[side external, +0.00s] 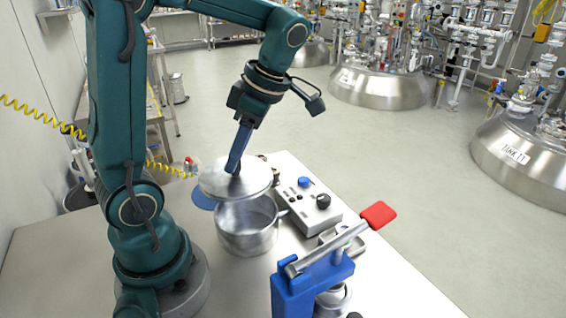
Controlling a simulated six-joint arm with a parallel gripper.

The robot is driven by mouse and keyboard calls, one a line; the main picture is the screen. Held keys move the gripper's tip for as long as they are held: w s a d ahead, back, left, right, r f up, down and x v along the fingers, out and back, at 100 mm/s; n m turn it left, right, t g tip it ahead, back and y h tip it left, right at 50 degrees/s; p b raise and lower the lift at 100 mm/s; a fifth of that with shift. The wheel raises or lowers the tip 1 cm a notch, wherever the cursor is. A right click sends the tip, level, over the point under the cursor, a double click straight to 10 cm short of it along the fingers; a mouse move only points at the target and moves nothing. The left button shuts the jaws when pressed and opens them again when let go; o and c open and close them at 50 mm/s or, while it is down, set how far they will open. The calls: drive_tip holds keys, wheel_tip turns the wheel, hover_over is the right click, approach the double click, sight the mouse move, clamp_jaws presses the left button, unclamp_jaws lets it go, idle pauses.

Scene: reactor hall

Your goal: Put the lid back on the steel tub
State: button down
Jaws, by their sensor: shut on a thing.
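The steel tub (247,232) stands on the bench, a round metal pot with a handle at its right side. The round steel lid (252,184) is above it, tilted a little and offset toward the back left of the tub's opening. Part of the tub's interior shows below the lid's front edge. My gripper (234,170) points down from above and is shut on the lid at its middle. The fingertips hide the lid's knob. The lid appears apart from the rim.
A control box (310,207) with a blue button and black knob sits right of the tub. A blue press with a red-handled lever (330,262) stands in front. A blue disc (203,199) lies behind the tub. The bench's right front edge (420,285) is clear.

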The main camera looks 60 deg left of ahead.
sight(250, 180)
drive_tip(key=shift+w+d+r+m, duration=0.15)
drive_tip(key=shift+d+m, duration=0.15)
drive_tip(key=shift+d, duration=0.2)
drive_tip(key=shift+w+d+m, duration=0.1)
drive_tip(key=shift+d+m, duration=0.2)
drive_tip(key=shift+d, duration=0.2)
drive_tip(key=shift+f, duration=3.2)
drive_tip(key=shift+f, duration=0.15)
drive_tip(key=shift+c, duration=0.6)
unclamp_jaws()
drive_tip(key=shift+r, duration=3.5)
